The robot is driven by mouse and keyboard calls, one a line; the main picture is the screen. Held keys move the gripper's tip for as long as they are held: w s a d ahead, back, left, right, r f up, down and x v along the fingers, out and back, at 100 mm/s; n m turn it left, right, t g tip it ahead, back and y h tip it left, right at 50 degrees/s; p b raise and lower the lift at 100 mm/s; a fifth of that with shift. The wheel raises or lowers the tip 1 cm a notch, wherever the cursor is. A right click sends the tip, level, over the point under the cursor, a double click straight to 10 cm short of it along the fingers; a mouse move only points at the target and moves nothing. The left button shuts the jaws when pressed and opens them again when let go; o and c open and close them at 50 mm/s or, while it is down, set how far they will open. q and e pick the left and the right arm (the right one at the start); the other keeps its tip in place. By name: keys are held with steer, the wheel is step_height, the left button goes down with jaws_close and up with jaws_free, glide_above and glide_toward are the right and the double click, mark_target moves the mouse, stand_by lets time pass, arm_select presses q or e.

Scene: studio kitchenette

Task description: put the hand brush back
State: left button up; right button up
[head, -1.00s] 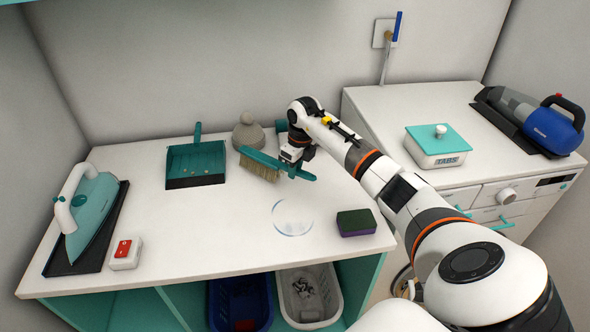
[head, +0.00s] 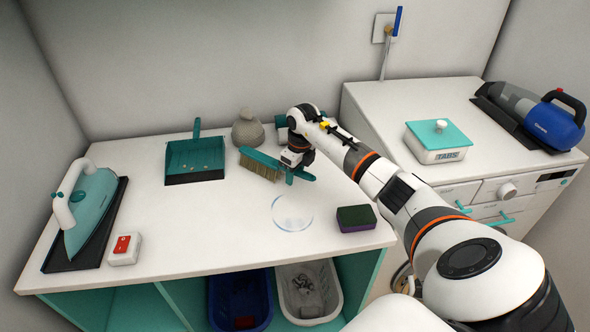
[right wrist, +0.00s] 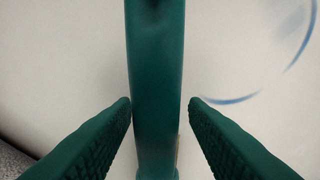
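The hand brush (head: 262,167) has a teal back and handle and pale bristles. It lies on the white counter (head: 180,225), right of the teal dustpan (head: 195,175), which holds a few small crumbs. My right gripper (head: 291,176) is over the brush's handle. In the right wrist view the teal handle (right wrist: 156,70) runs between the two fingers of my right gripper (right wrist: 160,102). The fingers are apart on either side of it, with a narrow gap at the right finger. The left gripper is not in view.
A grey rounded object (head: 247,130) stands behind the brush. An iron (head: 88,207) and a red-and-white box (head: 125,249) are at the left. The middle-left counter is clear.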

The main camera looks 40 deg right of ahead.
steer(key=shift+w+d, duration=0.1)
steer(key=shift+w, duration=0.1)
steer(key=shift+s+r, duration=0.1)
steer(key=shift+r, duration=0.35)
step_height(320, 180, up, 13)
steer(key=s+b, duration=0.1)
steer(key=b, duration=0.1)
steer(key=shift+s+d+f, duration=0.15)
steer(key=shift+s+f, duration=0.05)
steer(key=shift+s, duration=0.1)
